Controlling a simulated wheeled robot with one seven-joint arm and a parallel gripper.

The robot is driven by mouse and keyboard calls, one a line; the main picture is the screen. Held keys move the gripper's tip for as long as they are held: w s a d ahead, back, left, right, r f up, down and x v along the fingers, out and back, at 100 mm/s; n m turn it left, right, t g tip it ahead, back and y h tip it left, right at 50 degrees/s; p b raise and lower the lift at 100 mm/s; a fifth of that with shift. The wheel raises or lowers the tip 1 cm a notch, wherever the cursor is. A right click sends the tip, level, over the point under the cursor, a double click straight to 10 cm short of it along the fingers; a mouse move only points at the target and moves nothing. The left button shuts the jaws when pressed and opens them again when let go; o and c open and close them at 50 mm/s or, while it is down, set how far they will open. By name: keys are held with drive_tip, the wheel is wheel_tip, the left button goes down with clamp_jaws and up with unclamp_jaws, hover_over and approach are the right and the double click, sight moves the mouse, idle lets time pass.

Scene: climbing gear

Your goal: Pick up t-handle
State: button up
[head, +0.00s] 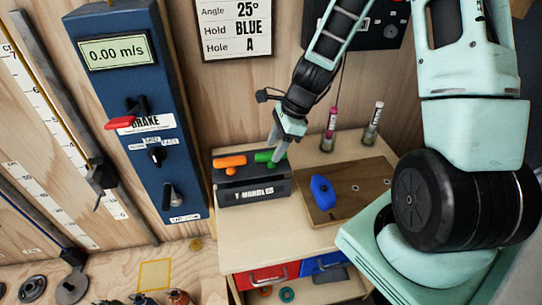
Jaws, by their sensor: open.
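A black box (240,192) labelled "T-HANDLES" stands on the light wooden cabinet top. An orange t-handle (230,161) stands on its left side and a green t-handle (265,157) on its right side. My gripper (277,152) points down at the right end of the green t-handle, its fingers partly overlapping that end in the head view. It holds nothing that I can see. Whether the fingers touch the green handle cannot be told from this one view.
A brown board (352,200) with a blue climbing hold (323,192) lies right of the box. A blue control column (128,110) with a red brake lever (121,123) rises at left.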

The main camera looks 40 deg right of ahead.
sight(272, 152)
drive_tip(key=shift+x, duration=1.6)
drive_tip(key=shift+a, duration=0.1)
drive_tip(key=shift+c, duration=0.4)
clamp_jaws()
drive_tip(key=shift+r, duration=0.25)
wheel_tip(272, 152, up, 18)
drive_tip(key=shift+f, duration=0.15)
